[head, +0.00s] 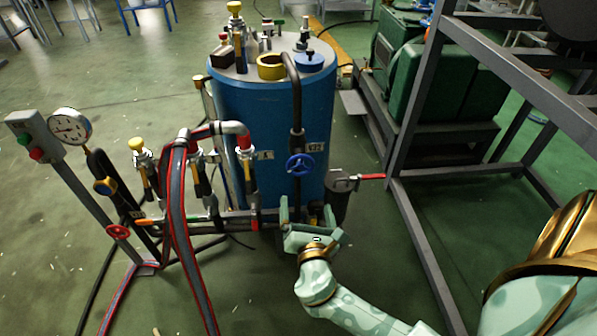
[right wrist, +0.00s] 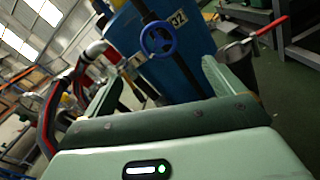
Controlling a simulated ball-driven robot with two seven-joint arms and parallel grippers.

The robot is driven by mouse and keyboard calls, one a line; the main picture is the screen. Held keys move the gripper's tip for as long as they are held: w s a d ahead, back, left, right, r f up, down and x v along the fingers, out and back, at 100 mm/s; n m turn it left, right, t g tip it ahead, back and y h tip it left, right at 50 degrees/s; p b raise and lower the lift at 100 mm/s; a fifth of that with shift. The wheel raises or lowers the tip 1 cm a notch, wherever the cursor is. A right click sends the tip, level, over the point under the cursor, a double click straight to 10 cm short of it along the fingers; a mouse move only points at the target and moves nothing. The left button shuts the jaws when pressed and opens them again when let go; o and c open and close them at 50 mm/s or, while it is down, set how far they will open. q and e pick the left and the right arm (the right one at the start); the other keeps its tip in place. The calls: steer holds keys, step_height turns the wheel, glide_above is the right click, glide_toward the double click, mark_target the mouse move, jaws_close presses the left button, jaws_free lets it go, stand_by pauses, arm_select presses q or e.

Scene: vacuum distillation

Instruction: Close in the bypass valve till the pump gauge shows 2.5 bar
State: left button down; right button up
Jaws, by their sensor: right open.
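The round white dial gauge (head: 70,127) stands on a post at the left; its reading is too small to make out. A blue handwheel (head: 300,164) sits on the dark vertical pipe in front of the blue tank, and it also shows in the right wrist view (right wrist: 158,40). A red handwheel (head: 117,232) is low on the pipework at the left. I cannot tell which wheel is the bypass valve. My right gripper (head: 306,208) is open and empty, below the blue handwheel and apart from it. My left gripper is out of view.
The blue tank (head: 265,115) stands behind the pipes. A red lever handle (head: 371,177) juts out over a dark bucket (head: 337,200) right of the gripper. Red-striped hoses (head: 178,225) hang at the left. A grey steel frame (head: 412,120) stands at the right. The front floor is mostly clear.

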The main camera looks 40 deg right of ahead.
mark_target(300, 168)
steer(key=b+x, duration=0.3)
steer(key=x, duration=1)
steer(key=shift+w+f, duration=0.2)
steer(key=shift+w+d, duration=0.3)
steer(key=shift+w, duration=0.25)
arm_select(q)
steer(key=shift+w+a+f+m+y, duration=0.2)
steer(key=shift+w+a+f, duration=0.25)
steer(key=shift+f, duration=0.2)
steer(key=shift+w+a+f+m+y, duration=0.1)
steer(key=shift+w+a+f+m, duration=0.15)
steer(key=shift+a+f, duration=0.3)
arm_select(e)
steer(key=shift+r, duration=0.1)
steer(key=c, duration=0.3)
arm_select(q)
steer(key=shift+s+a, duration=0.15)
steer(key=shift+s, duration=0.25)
arm_select(e)
steer(key=c, duration=0.7)
